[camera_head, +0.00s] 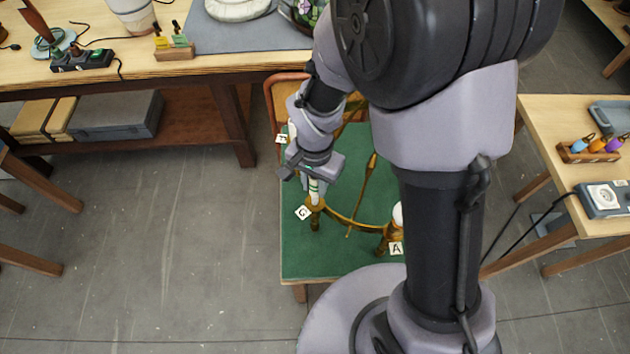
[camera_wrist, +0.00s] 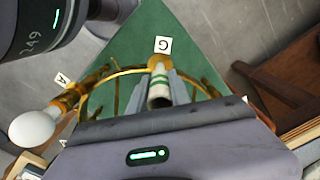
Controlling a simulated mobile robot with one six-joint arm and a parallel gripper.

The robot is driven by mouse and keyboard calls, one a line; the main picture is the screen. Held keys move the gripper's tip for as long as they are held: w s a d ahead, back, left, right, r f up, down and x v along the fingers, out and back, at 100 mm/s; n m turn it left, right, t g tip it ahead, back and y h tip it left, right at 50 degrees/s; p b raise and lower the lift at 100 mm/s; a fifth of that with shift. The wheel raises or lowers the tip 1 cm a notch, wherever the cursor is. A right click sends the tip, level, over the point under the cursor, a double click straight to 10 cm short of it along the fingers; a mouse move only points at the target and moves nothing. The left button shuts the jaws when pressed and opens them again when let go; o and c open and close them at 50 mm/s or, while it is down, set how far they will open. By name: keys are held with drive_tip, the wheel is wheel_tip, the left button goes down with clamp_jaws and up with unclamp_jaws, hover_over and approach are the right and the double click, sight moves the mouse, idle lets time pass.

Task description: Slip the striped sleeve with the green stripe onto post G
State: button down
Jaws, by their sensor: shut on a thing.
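The striped sleeve, white with green stripes, (camera_head: 314,188) is between the fingers of my gripper (camera_head: 311,178), which is shut on it. The sleeve also shows in the wrist view (camera_wrist: 159,90), with a finger on each side. Post G (camera_head: 316,205), a brass post on the lamp ring, lies directly below the sleeve, beside its white G tag (camera_head: 303,212). In the wrist view the post's brass cup (camera_wrist: 158,62) lines up with the sleeve's far end. They look in contact or nearly so; I cannot tell how far the sleeve sits over the post.
The brass lamp frame (camera_head: 345,219) stands on a green-topped table (camera_head: 300,258). A white bulb (camera_wrist: 33,129) sits on the arm by tag A (camera_head: 395,248). Tag F (camera_head: 281,139) is at the far left edge. A workbench is behind; another table is at right.

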sight(315, 196)
drive_tip(key=shift+f+b, duration=1.65)
drive_tip(key=shift+f, duration=0.6)
drive_tip(key=shift+f+b, duration=0.35)
drive_tip(key=shift+f, duration=0.05)
drive_tip(key=shift+f+b, duration=0.1)
drive_tip(key=shift+b, duration=0.25)
drive_tip(key=c, duration=1.1)
unclamp_jaws()
